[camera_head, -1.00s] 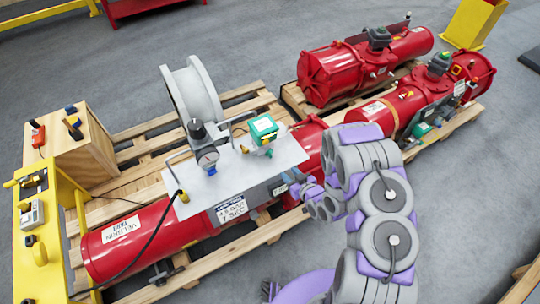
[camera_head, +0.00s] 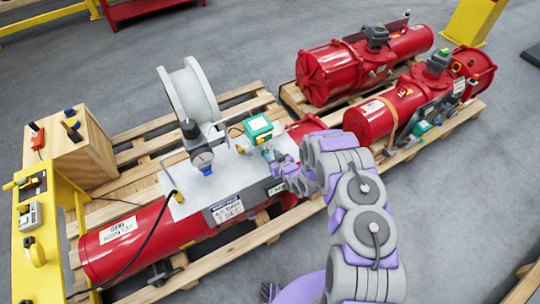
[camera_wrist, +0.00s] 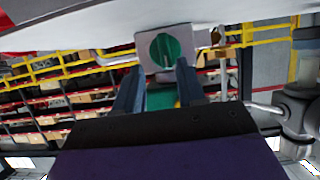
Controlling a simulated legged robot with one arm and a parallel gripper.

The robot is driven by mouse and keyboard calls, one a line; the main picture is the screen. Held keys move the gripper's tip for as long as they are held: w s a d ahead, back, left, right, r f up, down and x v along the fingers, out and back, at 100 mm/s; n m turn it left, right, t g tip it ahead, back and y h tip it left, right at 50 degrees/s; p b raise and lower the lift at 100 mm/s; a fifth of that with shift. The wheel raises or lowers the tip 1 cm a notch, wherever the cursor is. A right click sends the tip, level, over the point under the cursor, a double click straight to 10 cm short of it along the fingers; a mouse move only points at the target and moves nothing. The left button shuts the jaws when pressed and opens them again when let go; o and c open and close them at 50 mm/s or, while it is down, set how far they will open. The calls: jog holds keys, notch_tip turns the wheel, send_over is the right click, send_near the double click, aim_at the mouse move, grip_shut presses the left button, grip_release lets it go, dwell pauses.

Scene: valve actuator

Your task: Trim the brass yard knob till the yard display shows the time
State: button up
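My gripper (camera_head: 270,156) reaches over the grey panel (camera_head: 180,205) on the near red actuator (camera_head: 128,240), close below a green-and-white box (camera_head: 258,128). In the wrist view the two dark fingers (camera_wrist: 158,80) are apart, with a grey square block with a green round face (camera_wrist: 172,48) seen beyond and between their tips. I see no contact. A small brass-coloured fitting (camera_wrist: 220,42) shows just right of that block. I cannot tell if it is the brass yard knob. A plate (camera_head: 228,209) reads 4.5 BAR 7 SEC. A small display (camera_head: 277,189) beside it is too small to read.
A black hose (camera_head: 150,240) runs to a yellow stand (camera_head: 38,230). Two more red actuators (camera_head: 330,75) lie at the back right.

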jog(key=shift+w+a+f, duration=0.15)
jog(key=shift+w+a, duration=0.15)
jog(key=shift+a, duration=0.05)
jog(key=shift+a+f, duration=0.15)
jog(key=shift+a, duration=0.65)
jog(key=shift+w+d, duration=0.1)
jog(key=shift+d, duration=0.45)
jog(key=c, duration=0.7)
jog(key=shift+a, duration=0.2)
grip_shut()
